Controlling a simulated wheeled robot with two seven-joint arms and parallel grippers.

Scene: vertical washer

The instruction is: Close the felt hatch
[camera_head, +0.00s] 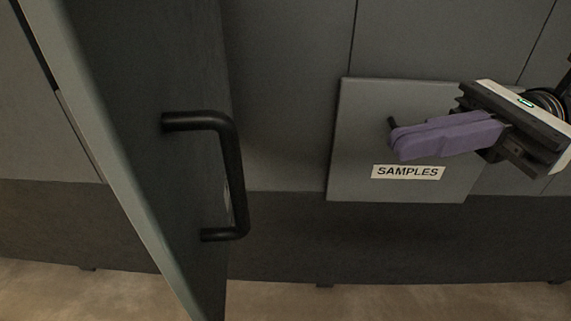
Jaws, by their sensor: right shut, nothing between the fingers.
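No label reading "felt" shows. A dark grey door panel (150,130) with a black bar handle (236,180) stands swung out at the left, its pale edge toward me; I cannot tell whether it is the felt hatch. A square grey hatch (360,140) labelled "SAMPLES" (408,172) lies about flush with the wall at the right. My right gripper (398,141) reaches in from the right with its purple fingers shut and empty, in front of this hatch. The fingers partly cover it, and a small black knob (391,123) shows by their tips. My left gripper is not in view.
A grey panelled wall (285,90) with a darker lower band (290,235) runs behind. The brown floor (400,300) is clear at the bottom. Free room lies between the swung-out door and my right gripper.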

